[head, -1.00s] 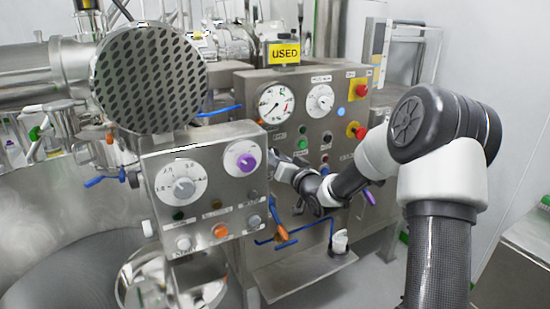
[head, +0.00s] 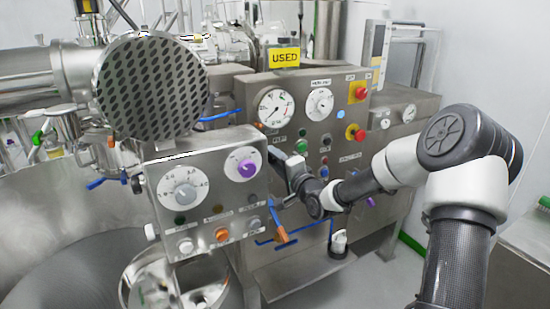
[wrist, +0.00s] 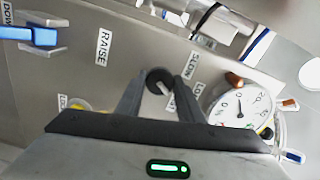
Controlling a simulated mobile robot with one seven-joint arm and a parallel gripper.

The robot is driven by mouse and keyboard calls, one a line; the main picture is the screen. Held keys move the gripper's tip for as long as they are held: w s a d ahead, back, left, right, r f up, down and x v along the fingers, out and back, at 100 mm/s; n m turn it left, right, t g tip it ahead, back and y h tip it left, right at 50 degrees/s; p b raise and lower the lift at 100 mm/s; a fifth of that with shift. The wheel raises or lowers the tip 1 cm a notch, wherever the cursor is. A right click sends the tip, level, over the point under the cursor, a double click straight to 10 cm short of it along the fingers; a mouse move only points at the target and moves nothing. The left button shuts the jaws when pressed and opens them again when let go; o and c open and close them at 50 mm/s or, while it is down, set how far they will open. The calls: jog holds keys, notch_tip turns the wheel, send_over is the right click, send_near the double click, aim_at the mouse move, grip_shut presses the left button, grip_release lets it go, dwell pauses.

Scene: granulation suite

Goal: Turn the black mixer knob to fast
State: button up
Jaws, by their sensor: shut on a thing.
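The black mixer knob (wrist: 158,76) shows in the wrist view as a round dark knob with a pale mark, on a grey metal panel. My gripper (wrist: 164,86) has one finger on each side of it and is shut on it. A SLOW label (wrist: 193,65) sits to the knob's right; a label just beside the knob is partly covered and I cannot read it. I cannot tell which setting the knob points to. In the head view my gripper reaches behind the front control box (head: 205,205), which hides the fingertips and the knob.
The wrist view shows a RAISE label (wrist: 103,47), a blue-ended lever (wrist: 40,36) and a white gauge (wrist: 240,108). The right wall side is open.

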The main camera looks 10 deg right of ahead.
jog(key=shift+m, duration=1.1)
jog(key=o, duration=1.1)
jog(key=shift+c, duration=0.2)
jog(key=shift+s, duration=0.1)
jog(key=v, duration=1.7)
